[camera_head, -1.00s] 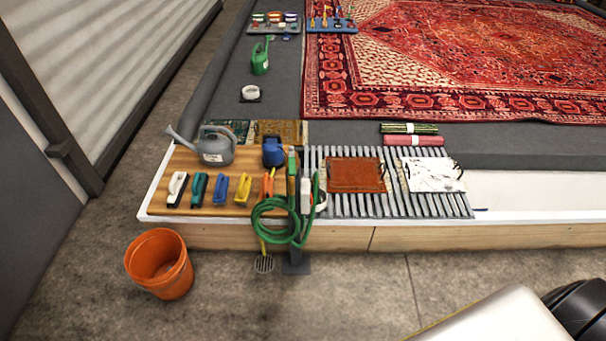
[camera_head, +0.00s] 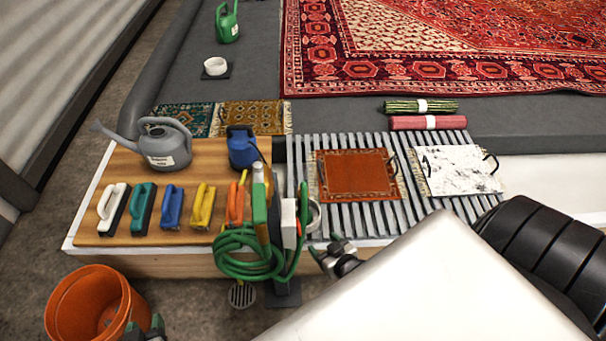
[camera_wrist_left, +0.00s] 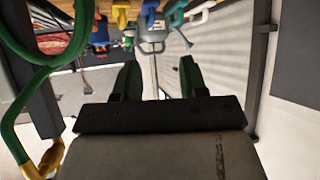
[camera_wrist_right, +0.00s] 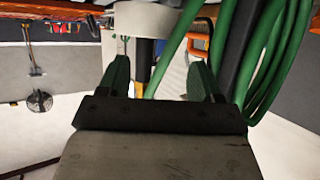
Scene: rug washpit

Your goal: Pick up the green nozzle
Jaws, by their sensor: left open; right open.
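The green nozzle (camera_head: 259,203) stands upright at the top of the hose post at the front edge of the wooden board. Its green hose (camera_head: 240,262) hangs coiled just below it; the hose also shows in the left wrist view (camera_wrist_left: 42,80) and right wrist view (camera_wrist_right: 280,60). My left gripper (camera_head: 145,330) is low at the bottom edge, by the orange bucket, left of the nozzle, open and empty. My right gripper (camera_head: 338,256) is right of the post and lower than the nozzle, open, with nothing visibly gripped. I cannot make out the nozzle in either wrist view.
Several brushes (camera_head: 171,207), a grey watering can (camera_head: 165,148) and a blue jug (camera_head: 242,150) stand on the board (camera_head: 105,165). A slatted rack (camera_head: 300,170) with small rugs is right of the post. The orange bucket (camera_head: 90,308) and a drain (camera_head: 242,294) are in front.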

